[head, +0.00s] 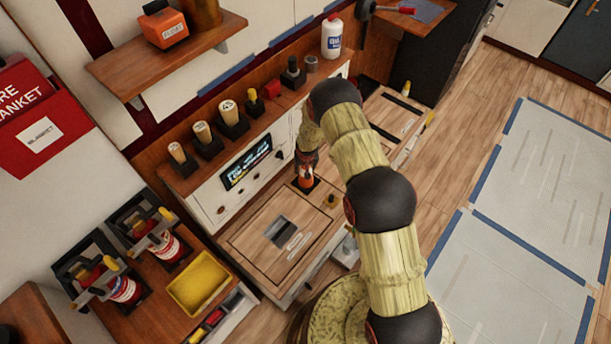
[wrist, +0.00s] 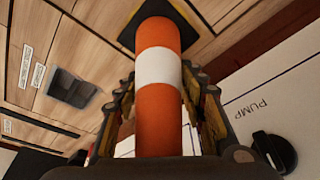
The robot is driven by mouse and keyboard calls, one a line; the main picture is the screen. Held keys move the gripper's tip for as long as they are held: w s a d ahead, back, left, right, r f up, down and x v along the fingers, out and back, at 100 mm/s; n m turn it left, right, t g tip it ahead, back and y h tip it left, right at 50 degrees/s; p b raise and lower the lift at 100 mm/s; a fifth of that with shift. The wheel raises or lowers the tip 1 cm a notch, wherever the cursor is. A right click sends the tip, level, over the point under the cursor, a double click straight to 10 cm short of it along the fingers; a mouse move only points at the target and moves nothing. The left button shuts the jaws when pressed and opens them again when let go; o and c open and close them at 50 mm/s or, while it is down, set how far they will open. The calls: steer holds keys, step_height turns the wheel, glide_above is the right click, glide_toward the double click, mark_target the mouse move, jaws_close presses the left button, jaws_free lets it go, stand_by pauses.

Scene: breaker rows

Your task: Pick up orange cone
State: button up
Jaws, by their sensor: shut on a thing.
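The orange cone (wrist: 159,105) has a white band and a dark square base. In the wrist view it fills the middle, standing between my gripper's fingers (wrist: 160,110), which are closed on its sides. In the head view the cone (head: 306,180) shows small below my gripper (head: 307,160), with its base at the wooden counter top (head: 255,235). I cannot tell whether the base touches the counter.
A white panel with a lit display (head: 246,163) and knobs stands behind the counter. Several handled items line the ledge above it. A yellow tray (head: 200,283) and red canisters (head: 168,247) are at lower left. A small brass knob (head: 331,201) sits right of the cone.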

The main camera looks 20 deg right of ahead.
steer(key=c, duration=0.6)
steer(key=shift+c, duration=0.7)
